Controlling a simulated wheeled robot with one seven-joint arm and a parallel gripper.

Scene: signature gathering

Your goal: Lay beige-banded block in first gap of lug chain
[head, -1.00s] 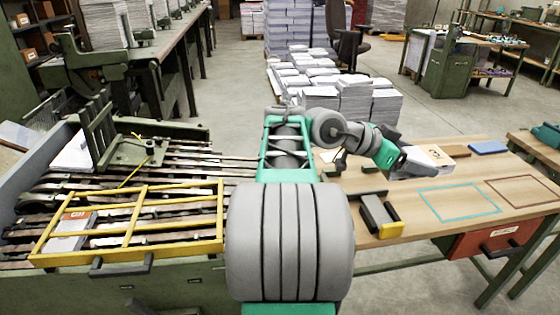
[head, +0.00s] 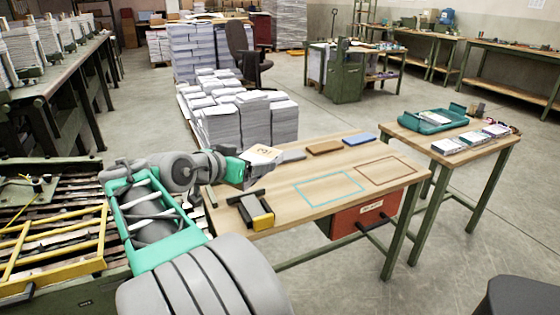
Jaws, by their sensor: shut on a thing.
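A pale block with a beige top and an orange mark (head: 263,154) is at my gripper (head: 247,169), above the left back part of the wooden bench. The gripper is shut on this block. The fingertips are small and partly hidden by the teal gripper body and the block. The lug chain (head: 48,238), with dark slats and metal bars, shows only in part at the far left. My arm and the yellow frame cover some of it, and its first gap cannot be made out.
The yellow frame (head: 52,268) lies over the chain. On the bench (head: 285,200) are a black-and-yellow fixture (head: 254,208), a grey block (head: 293,156), a brown block (head: 323,148) and a blue block (head: 361,139). Cyan and brown outlines mark bare bench. Paper stacks (head: 235,118) stand behind.

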